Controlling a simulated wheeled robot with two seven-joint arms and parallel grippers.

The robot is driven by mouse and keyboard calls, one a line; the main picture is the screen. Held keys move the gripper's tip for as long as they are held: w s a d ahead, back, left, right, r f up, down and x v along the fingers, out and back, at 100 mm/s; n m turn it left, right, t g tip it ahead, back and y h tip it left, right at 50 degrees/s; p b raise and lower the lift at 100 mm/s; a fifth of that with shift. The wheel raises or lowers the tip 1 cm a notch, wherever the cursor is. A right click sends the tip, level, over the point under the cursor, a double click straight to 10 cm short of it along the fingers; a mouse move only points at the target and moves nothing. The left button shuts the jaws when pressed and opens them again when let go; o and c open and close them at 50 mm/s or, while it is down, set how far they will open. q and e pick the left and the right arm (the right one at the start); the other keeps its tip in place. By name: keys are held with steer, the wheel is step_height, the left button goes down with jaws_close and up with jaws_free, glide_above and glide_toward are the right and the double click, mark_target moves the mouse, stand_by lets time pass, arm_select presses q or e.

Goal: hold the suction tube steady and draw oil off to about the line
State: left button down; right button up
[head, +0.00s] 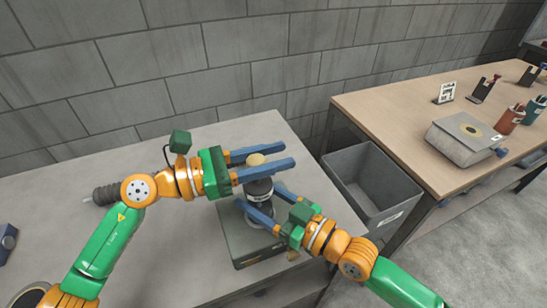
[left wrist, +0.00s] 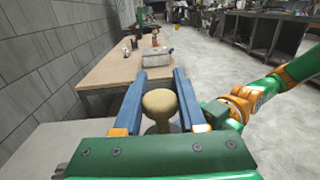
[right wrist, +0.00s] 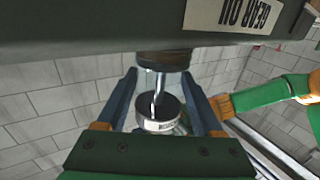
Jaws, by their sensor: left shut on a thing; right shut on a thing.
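The suction tube (head: 259,188) stands upright over the grey-green gear oil container (head: 250,248). It has a dark, labelled collar and a tan knob (head: 255,159) on top. My left gripper (head: 288,156) is shut on the knob, which shows between its fingers in the left wrist view (left wrist: 159,100) with a rod below. My right gripper (head: 259,195) is shut on the tube's body below. The right wrist view, upside down, shows the clear barrel with a rod inside and the collar (right wrist: 158,114) between the fingers. I cannot make out the line or the oil level.
A grey open bin (head: 372,185) stands right of the grey table (head: 160,255). A wooden bench (head: 385,105) beyond holds a grey box (head: 467,138) and cups with tools (head: 509,120). A dark ribbed object (head: 106,194) lies at the left. A block wall runs behind.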

arm_select(q)
steer(key=shift+c, duration=2.2)
jaws_free()
steer(key=v, duration=1.2)
